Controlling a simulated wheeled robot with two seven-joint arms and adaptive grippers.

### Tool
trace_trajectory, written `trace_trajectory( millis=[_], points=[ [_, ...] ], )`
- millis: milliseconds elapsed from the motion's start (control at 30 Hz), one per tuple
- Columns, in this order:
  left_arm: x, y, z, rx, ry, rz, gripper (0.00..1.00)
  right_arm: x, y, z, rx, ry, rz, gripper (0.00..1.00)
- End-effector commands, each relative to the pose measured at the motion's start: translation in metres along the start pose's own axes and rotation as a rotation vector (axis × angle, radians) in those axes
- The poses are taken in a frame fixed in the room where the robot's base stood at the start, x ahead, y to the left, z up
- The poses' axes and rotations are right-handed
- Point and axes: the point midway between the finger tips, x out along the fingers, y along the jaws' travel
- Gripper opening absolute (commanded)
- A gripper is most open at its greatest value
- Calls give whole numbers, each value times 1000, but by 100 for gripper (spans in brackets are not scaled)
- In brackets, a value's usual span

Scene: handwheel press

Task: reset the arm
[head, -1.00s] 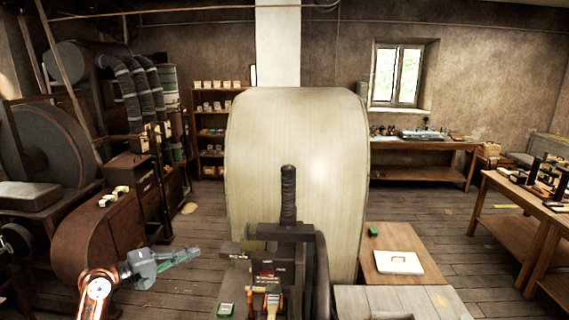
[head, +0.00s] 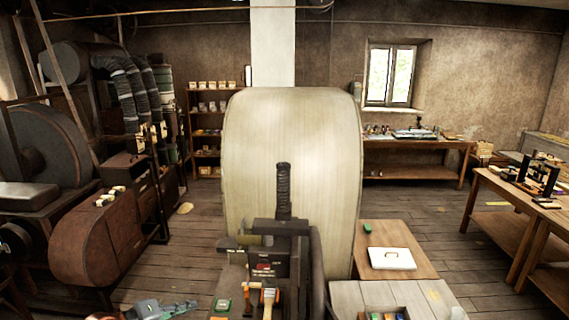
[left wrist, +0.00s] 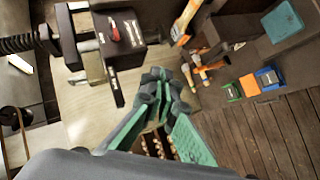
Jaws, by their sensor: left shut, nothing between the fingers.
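My left gripper (head: 188,304) is low at the bottom edge of the head view, with most of its arm out of frame. In the left wrist view its grey-green fingers (left wrist: 160,80) are together and empty. The dark press (head: 270,262) with its upright ribbed black post (head: 284,190) stands to the right of the gripper, apart from it in the head view. In the left wrist view the ribbed post (left wrist: 18,43) and a dark block with a red mark (left wrist: 122,32) are beyond the fingers. My right gripper is not in view.
A large rounded pale body (head: 292,150) stands behind the press. A wooden table (head: 400,238) with a white tile (head: 392,258) is to the right. Brown machinery (head: 85,240) stands left; floor between is clear.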

Motion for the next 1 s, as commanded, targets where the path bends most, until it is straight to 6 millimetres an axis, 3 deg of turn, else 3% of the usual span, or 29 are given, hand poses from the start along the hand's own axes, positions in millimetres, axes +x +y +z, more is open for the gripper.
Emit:
trace_trajectory(
  millis=[133, 267, 400, 500, 700, 1000],
  points=[
    [5, -77, 61, 99, -26, -150, 0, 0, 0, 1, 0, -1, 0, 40],
    [-6, -148, 125, 217, -61, -305, 0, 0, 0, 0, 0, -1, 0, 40],
    [-36, -211, 199, 345, -119, -471, 0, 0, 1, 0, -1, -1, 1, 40],
    [-68, -243, 247, 427, -165, -584, 0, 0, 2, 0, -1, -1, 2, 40],
    [-120, -273, 305, 523, -235, -733, 0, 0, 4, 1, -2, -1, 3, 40],
    [-180, -288, 355, 591, -313, -875, 0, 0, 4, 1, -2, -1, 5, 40]
  ],
)
